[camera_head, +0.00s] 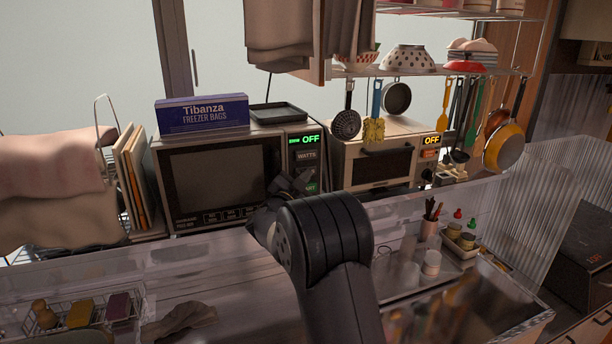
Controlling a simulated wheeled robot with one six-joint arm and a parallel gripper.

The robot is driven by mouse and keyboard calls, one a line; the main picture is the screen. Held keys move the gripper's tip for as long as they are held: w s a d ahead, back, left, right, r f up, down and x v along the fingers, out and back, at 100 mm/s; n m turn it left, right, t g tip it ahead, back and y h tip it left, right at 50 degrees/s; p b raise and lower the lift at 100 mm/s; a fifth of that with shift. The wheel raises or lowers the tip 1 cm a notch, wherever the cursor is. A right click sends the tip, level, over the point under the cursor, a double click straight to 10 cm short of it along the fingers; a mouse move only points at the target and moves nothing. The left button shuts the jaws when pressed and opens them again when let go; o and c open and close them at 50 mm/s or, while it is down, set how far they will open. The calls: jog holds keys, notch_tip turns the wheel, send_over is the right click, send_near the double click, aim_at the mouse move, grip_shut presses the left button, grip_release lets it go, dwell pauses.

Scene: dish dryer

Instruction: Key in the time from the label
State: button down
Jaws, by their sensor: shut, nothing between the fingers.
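The microwave (165,180) stands on the counter behind the sink area, with a dark door window. Its control panel on the right has a green display (306,140) reading OFF and a WATTS marking (306,155) below it. My gripper (302,182) is shut and empty, in front of the lower part of this panel. It hides most of the buttons there; a bit of green lettering shows beside it. I cannot tell whether it touches the panel. Small white markings (225,214) run along the microwave's lower front, too small to read. I cannot tell which label carries the time.
A blue Tibanza freezer bags box (202,112) and a dark tray (278,112) lie on the microwave. A second oven (380,165) with an orange OFF display stands to the right, under hanging utensils. Transparent panels and a rack (88,310) are in front.

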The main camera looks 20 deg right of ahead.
jog(key=shift+s+d+f, duration=0.2)
jog(key=shift+s+d, duration=0.05)
jog(key=shift+d, duration=0.3)
jog(key=s, duration=0.1)
jog(key=s+b, duration=0.1)
jog(key=s, duration=0.1)
jog(key=s+b, duration=0.1)
jog(key=s, duration=0.1)
jog(key=shift+a, duration=0.25)
jog(key=shift+w, duration=0.1)
dwell(0.3)
